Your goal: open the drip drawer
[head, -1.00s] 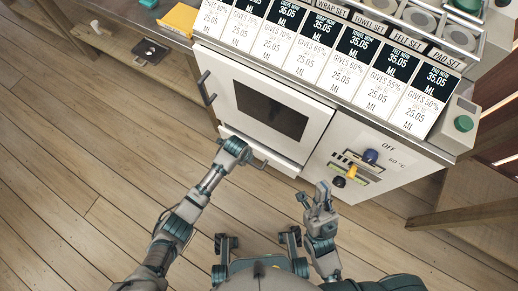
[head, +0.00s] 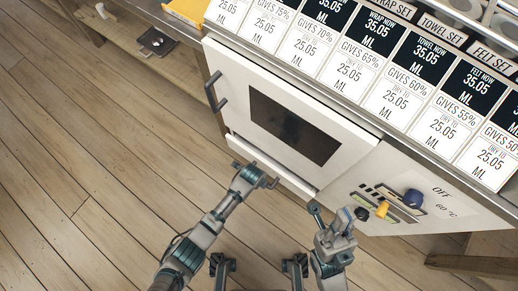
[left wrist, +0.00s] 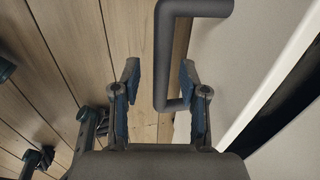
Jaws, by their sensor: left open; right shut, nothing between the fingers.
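The drip drawer (head: 298,185) is the low white front under the windowed door of the white cabinet. I cannot tell whether it stands slightly out. My left gripper (head: 266,179) is at the drawer front in the head view and covers part of its handle. In the left wrist view, a dark grey bar handle (left wrist: 161,60) stands out from a white panel. The open fingers of the left gripper (left wrist: 158,82) lie on either side of its bar, apart from it in the picture. My right gripper (head: 328,222) is shut and empty, in front of the control panel.
The windowed door (head: 285,120) has its own dark handle (head: 214,91) at the left. A yellow knob (head: 382,209) and a blue knob (head: 412,198) stick out of the panel at the right. Labelled cards line the top. Wooden floor (head: 70,190) is clear at the left.

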